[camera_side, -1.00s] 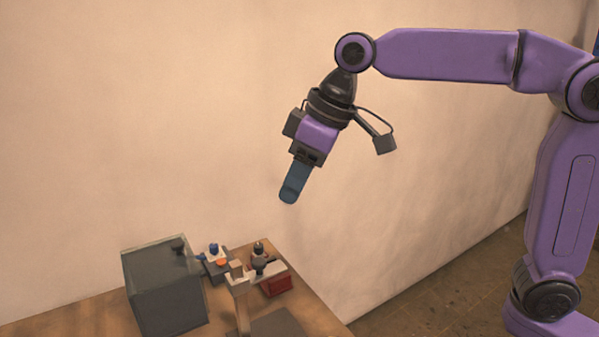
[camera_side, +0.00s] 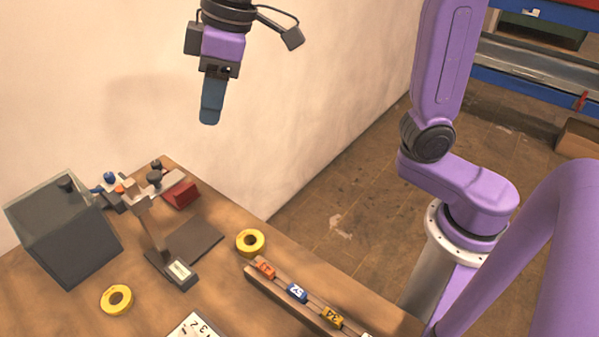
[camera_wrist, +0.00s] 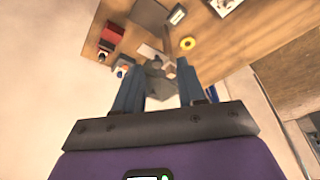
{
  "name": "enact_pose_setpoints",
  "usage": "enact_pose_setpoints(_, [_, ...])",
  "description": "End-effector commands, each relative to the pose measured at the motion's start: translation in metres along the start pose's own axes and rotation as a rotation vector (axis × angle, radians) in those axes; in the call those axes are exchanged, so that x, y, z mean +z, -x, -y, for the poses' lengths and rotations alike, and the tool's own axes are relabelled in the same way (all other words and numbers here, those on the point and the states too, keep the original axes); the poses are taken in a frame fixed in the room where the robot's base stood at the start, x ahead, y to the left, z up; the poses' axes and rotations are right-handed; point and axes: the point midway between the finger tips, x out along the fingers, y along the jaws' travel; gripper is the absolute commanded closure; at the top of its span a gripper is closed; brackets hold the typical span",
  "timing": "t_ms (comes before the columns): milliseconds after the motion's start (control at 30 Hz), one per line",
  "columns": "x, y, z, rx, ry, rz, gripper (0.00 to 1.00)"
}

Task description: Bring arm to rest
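My gripper (camera_side: 210,120) hangs high in front of the pale wall, pointing down, well above the table (camera_side: 75,312). In the side view its blue fingers overlap. The wrist view shows the two fingers (camera_wrist: 158,92) spread apart, with no held object visible between them. The grey box-shaped chamber (camera_side: 68,240) stands on the table at the left, below the gripper. My upper arm and elbow are cut off by the top of the side view.
A post stand (camera_side: 172,268), a red block (camera_side: 181,194), yellow rings (camera_side: 117,299) (camera_side: 250,242) and a rail (camera_side: 290,300) with coloured blocks are on the table. Shelving (camera_side: 530,60) stands at the back right. The air around the gripper is clear.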

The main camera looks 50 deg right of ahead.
Motion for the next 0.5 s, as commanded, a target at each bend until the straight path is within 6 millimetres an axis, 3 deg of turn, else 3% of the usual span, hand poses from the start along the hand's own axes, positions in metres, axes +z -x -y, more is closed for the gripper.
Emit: enact_pose_setpoints(500, [0.190,-0.036,0.028,-0.036,0.149,0.187,0.60])
